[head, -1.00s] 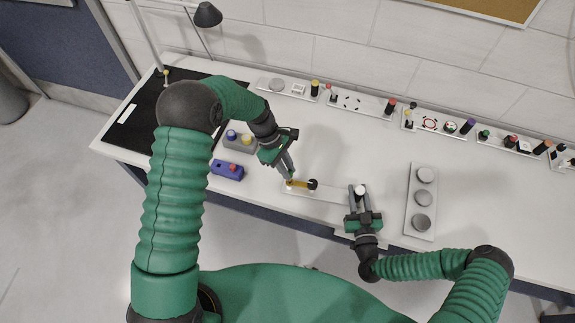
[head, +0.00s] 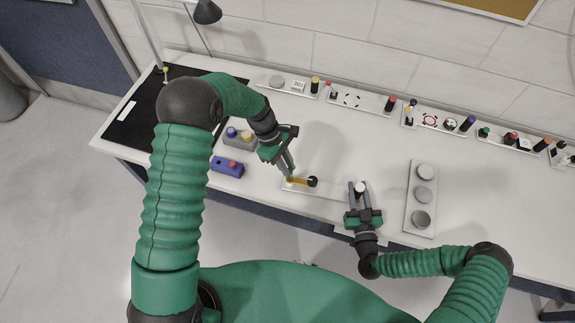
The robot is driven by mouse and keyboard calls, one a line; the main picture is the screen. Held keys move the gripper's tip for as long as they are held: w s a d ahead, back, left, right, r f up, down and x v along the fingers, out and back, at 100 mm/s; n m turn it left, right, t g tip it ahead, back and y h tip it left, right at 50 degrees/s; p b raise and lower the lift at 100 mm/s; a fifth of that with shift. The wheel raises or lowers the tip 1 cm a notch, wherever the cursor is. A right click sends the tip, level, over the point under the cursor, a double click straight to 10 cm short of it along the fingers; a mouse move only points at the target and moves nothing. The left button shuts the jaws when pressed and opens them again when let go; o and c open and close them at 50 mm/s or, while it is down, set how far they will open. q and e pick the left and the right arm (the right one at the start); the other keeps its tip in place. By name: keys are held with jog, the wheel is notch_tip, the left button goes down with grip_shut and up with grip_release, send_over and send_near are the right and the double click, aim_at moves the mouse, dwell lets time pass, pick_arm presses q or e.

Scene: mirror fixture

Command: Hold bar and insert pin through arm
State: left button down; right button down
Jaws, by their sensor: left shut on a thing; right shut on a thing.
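A flat pale fixture plate (head: 328,194) lies near the table's front edge. A gold bar (head: 301,182) with a black round knob (head: 312,182) at its right end is over the plate's left part. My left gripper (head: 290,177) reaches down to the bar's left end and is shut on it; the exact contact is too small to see. My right gripper (head: 359,187) is at the plate's right end, its fingers shut on a round post with a white top (head: 360,187). I cannot make out a separate pin or the hole in the arm.
A blue box with a red button (head: 227,166) and a grey button block (head: 239,139) stand left of the fixture. Several small panels line the back. The table's middle is clear.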

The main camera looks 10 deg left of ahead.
pick_arm(q)
jog(key=shift+f, duration=1.95)
jog(key=c, duration=1.3)
grip_release()
jog(key=v, duration=1.2)
jog(key=shift+w, duration=0.1)
jog(key=shift+f, duration=0.1)
